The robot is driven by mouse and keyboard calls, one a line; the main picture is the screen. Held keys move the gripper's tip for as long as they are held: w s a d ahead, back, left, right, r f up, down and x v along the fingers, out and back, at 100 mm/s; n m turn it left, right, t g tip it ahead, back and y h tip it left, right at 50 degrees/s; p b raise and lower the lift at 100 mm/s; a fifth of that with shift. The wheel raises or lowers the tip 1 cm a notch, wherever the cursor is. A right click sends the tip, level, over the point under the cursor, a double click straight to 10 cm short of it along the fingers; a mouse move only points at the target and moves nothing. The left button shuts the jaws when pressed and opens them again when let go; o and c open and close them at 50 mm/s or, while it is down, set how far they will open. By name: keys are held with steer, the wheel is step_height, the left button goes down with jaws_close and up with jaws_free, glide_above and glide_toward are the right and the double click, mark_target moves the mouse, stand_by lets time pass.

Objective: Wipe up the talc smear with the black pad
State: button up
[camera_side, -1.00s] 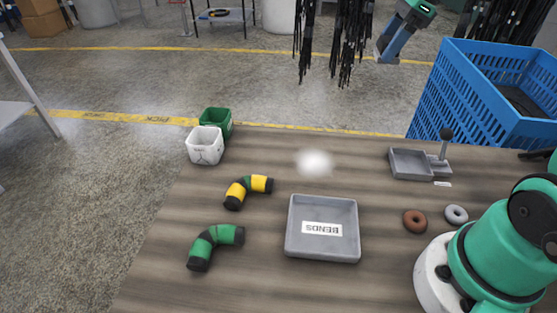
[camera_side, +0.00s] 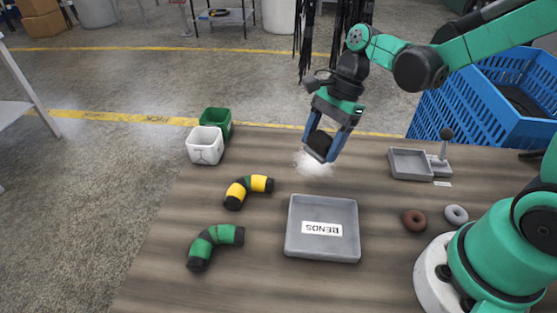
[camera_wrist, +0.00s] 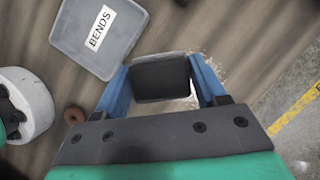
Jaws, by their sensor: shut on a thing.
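My gripper (camera_side: 325,142) is shut on the black pad (camera_side: 319,145), with the blue fingers on either side of it. In the wrist view the pad (camera_wrist: 161,80) shows as a dark block between the fingers. The white talc smear (camera_side: 312,165) lies on the wooden table behind the grey tray. The pad is at the smear and hides part of it; I cannot tell whether it touches the table. In the wrist view a pale edge of the smear (camera_wrist: 212,68) shows around the pad.
The grey BENDS tray (camera_side: 350,212) stands in front of the smear. A yellow-black bend (camera_side: 248,190) and a green bend (camera_side: 214,246) lie to the left. White (camera_side: 205,146) and green (camera_side: 222,118) bins stand at back left. A small grey tray (camera_side: 408,165) is at right.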

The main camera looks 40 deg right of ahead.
mark_target(302, 183)
steer(key=shift+f, duration=2.95)
steer(key=shift+w+d+f, duration=0.3)
steer(key=shift+w+f, duration=0.05)
steer(key=shift+f, duration=0.2)
steer(key=shift+w+d+f, duration=0.15)
steer(key=shift+w+d, duration=3.05)
steer(key=shift+s+a, duration=3.45)
steer(key=shift+a, duration=0.2)
steer(key=shift+w+a, duration=0.45)
steer(key=shift+w, duration=0.1)
steer(key=shift+w+d, duration=3.5)
steer(key=shift+d, duration=0.1)
steer(key=shift+s+a, duration=3.45)
steer(key=shift+a, duration=0.05)
steer(key=shift+s+a+r, duration=0.1)
steer(key=shift+r, duration=3.95)
